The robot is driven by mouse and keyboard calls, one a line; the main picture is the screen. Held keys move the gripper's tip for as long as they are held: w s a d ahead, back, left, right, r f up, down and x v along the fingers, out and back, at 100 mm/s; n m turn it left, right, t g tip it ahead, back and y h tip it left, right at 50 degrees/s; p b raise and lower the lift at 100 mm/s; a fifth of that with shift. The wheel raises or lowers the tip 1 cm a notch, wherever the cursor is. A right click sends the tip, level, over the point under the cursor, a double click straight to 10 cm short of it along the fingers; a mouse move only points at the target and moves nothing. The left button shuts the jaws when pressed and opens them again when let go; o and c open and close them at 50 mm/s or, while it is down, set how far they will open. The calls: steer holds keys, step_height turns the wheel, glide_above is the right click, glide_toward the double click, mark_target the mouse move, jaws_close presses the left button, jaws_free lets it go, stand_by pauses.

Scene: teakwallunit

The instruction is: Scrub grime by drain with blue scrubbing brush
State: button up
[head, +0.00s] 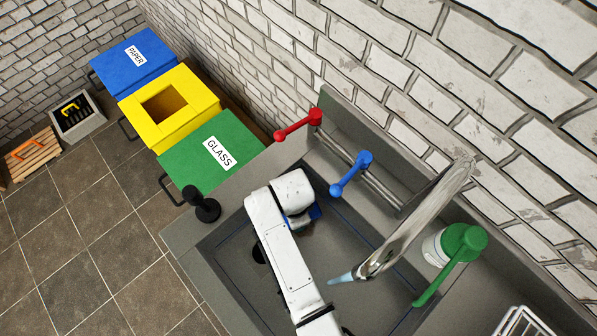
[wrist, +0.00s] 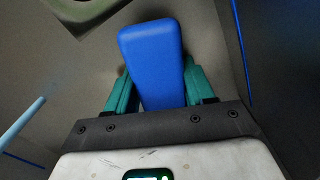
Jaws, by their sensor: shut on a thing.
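The blue scrubbing brush (wrist: 152,62) is between the two teal fingers of my gripper (wrist: 157,88) in the wrist view, which are shut on it. A blue part of the brush (head: 315,212) shows beside my white wrist in the head view, low over the grey sink basin (head: 350,245). My arm hides the rest of it and the fingers. A dark round opening, seemingly the drain (head: 258,252), lies left of my arm in the basin. I cannot clearly make out the grime, nor whether the bristles touch the basin.
A tall shiny spout (head: 415,220) with a pale blue tip leans over the basin to my arm's right. A black knobbed object (head: 203,205) stands on the left rim.

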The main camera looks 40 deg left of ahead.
mark_target(308, 234)
steer(key=shift+w+a+b, duration=0.15)
steer(key=shift+a+b, duration=0.5)
steer(key=shift+a, duration=0.3)
steer(key=shift+w+a+r, duration=0.1)
steer(key=shift+a, duration=0.05)
steer(key=shift+w+r, duration=0.35)
steer(key=shift+w, duration=0.05)
steer(key=shift+s, duration=0.1)
steer(key=shift+s+r+p, duration=0.15)
steer(key=shift+s+p, duration=0.15)
steer(key=shift+p, duration=0.45)
steer(key=shift+s+d+p, duration=0.3)
steer(key=shift+d+p, duration=0.45)
steer(key=shift+p, duration=0.15)
steer(key=shift+d+f, duration=0.2)
steer(key=shift+d, duration=0.65)
steer(key=shift+s+d+f+p, duration=0.15)
steer(key=shift+d+p, duration=0.15)
steer(key=shift+d, duration=0.8)
steer(key=shift+s+d+f+p, duration=0.15)
steer(key=shift+d+p, duration=0.15)
steer(key=shift+d, duration=0.8)
